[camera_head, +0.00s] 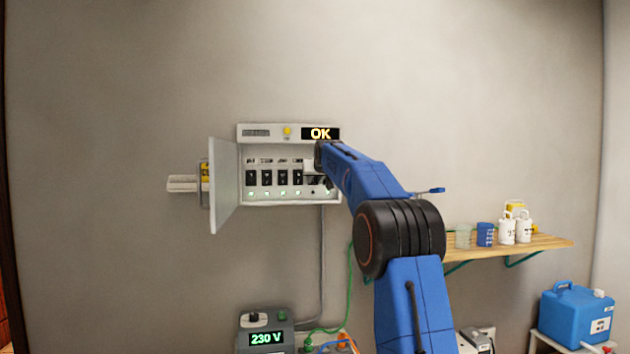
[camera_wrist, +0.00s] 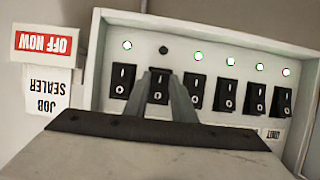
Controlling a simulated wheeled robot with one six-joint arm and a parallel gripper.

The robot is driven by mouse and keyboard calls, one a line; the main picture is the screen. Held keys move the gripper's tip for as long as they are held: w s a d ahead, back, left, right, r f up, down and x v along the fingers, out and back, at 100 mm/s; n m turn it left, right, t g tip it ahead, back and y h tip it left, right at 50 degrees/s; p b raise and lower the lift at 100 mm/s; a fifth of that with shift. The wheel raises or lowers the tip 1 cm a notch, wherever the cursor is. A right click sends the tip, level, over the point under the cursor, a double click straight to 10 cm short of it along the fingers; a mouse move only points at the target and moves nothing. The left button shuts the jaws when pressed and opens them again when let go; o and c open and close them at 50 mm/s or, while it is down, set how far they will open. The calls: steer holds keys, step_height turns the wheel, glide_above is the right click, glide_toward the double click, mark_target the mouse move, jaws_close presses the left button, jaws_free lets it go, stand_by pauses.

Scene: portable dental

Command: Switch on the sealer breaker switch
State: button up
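The breaker box (camera_head: 290,203) hangs on the wall with its door open to the left. In the wrist view it appears upside down, with a row of black rocker switches under small lamps. My gripper (camera_wrist: 162,80) is at the second switch from the left there, the sealer switch by its dark lamp (camera_wrist: 163,50). The switch (camera_wrist: 158,88) shows between two grey fingers, which stand slightly apart; contact cannot be told. The other lamps are lit. An inverted card (camera_wrist: 48,88) reads "JOB SEALER" and "OFF NOW". In the head view my arm hides the box's right end.
The box's open door (camera_head: 225,185) stands out on the left. A display (camera_head: 320,133) above reads "OK". A grey unit (camera_head: 265,330) below shows "230 V". A wooden shelf (camera_head: 550,242) with bottles and a blue jug (camera_head: 575,315) are at right.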

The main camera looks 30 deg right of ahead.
steer(key=shift+f+t+h, duration=0.2)
steer(key=shift+t, duration=0.55)
steer(key=shift+f+t+h, duration=0.2)
steer(key=shift+t, duration=0.55)
steer(key=shift+w+f+t, duration=0.1)
steer(key=shift+t, duration=0.2)
steer(key=shift+d+f+h, duration=0.1)
steer(key=shift+d+h, duration=0.05)
steer(key=shift+h, duration=0.15)
steer(key=shift+f+t, duration=0.1)
steer(key=shift+t, duration=0.4)
steer(key=o, duration=1.1)
steer(key=shift+c, duration=0.2)
